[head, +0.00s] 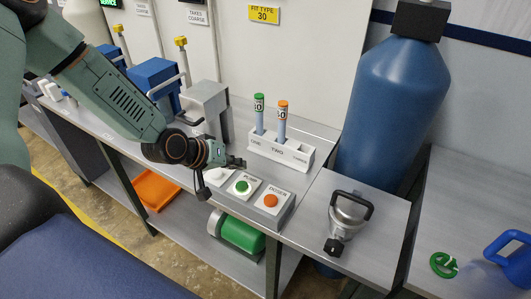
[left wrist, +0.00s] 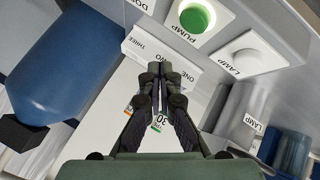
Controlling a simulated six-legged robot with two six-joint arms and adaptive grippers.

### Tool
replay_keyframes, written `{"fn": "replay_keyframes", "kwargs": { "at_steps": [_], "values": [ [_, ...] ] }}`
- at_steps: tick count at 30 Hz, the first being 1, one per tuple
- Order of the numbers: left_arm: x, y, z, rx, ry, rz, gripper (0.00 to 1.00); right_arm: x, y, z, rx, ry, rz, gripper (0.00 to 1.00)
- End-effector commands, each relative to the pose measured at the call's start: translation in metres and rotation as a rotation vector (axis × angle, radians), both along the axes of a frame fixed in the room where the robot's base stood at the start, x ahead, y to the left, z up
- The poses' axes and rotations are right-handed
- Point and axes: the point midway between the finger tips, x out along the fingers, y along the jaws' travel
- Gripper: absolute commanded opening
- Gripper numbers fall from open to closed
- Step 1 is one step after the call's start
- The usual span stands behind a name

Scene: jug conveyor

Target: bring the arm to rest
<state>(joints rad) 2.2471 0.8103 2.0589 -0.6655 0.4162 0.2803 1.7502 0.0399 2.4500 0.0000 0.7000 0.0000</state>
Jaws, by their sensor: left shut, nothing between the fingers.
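My left arm comes in from the left in the head view, and its gripper (head: 238,162) hovers over the bench beside the white rack, above the button boxes. The gripper is shut and empty. In the left wrist view the closed fingers (left wrist: 154,72) appear in front of the rack, whose ONE, TWO and THREE labels show. The white rack (head: 292,156) holds an upright green-topped tube (head: 259,114) and an orange-topped tube (head: 282,120). My right gripper is not in view.
The green PUMP button (head: 242,187) and orange button (head: 270,201) sit just below the gripper. A large blue bottle (head: 391,108) rises behind. Blue equipment (head: 156,78) stands beyond the forearm. A grey bench edge runs in front.

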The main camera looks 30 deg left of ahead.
Motion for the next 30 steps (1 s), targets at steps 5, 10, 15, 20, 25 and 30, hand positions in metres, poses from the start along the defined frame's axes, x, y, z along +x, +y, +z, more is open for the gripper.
{"fn": "replay_keyframes", "kwargs": {
  "at_steps": [5, 10, 15, 20, 25, 30],
  "values": [
    [0.000, 0.000, 0.000, 0.004, -0.003, -0.004, 0.00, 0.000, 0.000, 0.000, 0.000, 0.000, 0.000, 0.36],
    [-0.001, -0.001, 0.002, 0.012, -0.021, 0.023, 0.00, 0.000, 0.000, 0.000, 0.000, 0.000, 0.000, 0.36],
    [-0.028, -0.023, -0.034, 0.051, 0.047, 0.025, 0.00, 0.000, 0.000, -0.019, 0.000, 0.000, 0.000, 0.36],
    [-0.064, -0.042, -0.084, 0.109, 0.139, 0.000, 0.00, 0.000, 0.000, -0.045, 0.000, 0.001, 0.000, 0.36],
    [-0.117, -0.059, -0.150, 0.192, 0.270, -0.049, 0.00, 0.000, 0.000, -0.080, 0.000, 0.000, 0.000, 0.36],
    [-0.178, -0.070, -0.212, 0.283, 0.404, -0.112, 0.00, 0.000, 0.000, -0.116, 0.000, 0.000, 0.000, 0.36]
  ]
}}
